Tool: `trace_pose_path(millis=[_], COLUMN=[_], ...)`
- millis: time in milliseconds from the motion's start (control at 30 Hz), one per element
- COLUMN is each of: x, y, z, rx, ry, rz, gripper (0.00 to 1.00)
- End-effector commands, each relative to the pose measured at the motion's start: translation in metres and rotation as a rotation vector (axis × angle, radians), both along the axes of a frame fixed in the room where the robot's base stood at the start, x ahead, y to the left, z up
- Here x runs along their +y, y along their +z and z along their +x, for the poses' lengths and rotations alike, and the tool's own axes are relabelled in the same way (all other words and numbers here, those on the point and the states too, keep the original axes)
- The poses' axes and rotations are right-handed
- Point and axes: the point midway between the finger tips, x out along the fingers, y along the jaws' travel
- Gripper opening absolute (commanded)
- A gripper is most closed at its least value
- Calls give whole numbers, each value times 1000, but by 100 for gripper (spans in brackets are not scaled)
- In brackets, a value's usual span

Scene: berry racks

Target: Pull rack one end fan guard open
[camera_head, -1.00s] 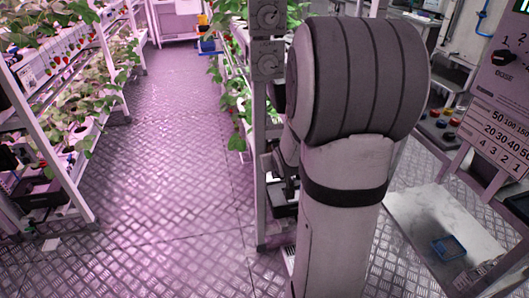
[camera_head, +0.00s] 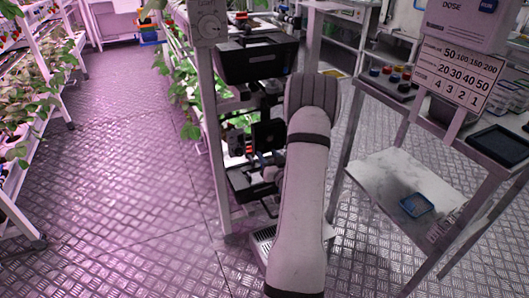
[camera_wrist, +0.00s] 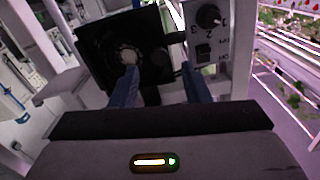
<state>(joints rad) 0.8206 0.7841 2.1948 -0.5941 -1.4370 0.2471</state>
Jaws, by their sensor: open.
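The fan guard looks to be the black square panel (camera_wrist: 108,38) at upper left in the wrist view, with a round fan-like part and a pale knob (camera_wrist: 128,57) on it. My gripper (camera_wrist: 160,72) is open, its two blue fingers pointing at the panel. The left fingertip overlaps the pale knob in the picture; whether they touch I cannot tell. The right finger is in front of the panel's right edge, beside the rack post. In the head view a dark square plate (camera_head: 268,135) shows at the rack end, left of my arm; the gripper is not clearly seen there.
A white rack post (camera_wrist: 228,60) carries a numbered dial (camera_wrist: 208,17) and a switch, right of the panel. In the head view a black bin (camera_head: 257,62) sits above the plate. A cart (camera_head: 385,175) with a blue tray (camera_head: 416,205) stands right; the aisle floor (camera_head: 130,150) is clear.

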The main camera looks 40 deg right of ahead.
Motion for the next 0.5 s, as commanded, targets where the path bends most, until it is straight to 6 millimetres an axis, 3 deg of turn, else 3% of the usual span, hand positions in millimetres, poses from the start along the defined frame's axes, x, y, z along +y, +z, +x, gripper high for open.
trace_pose_path(millis=[200,500], x=[-7,-10], y=[0,0], z=[30,39], rx=[0,1], ry=[0,-2], rz=[-1,1], gripper=[42,42])
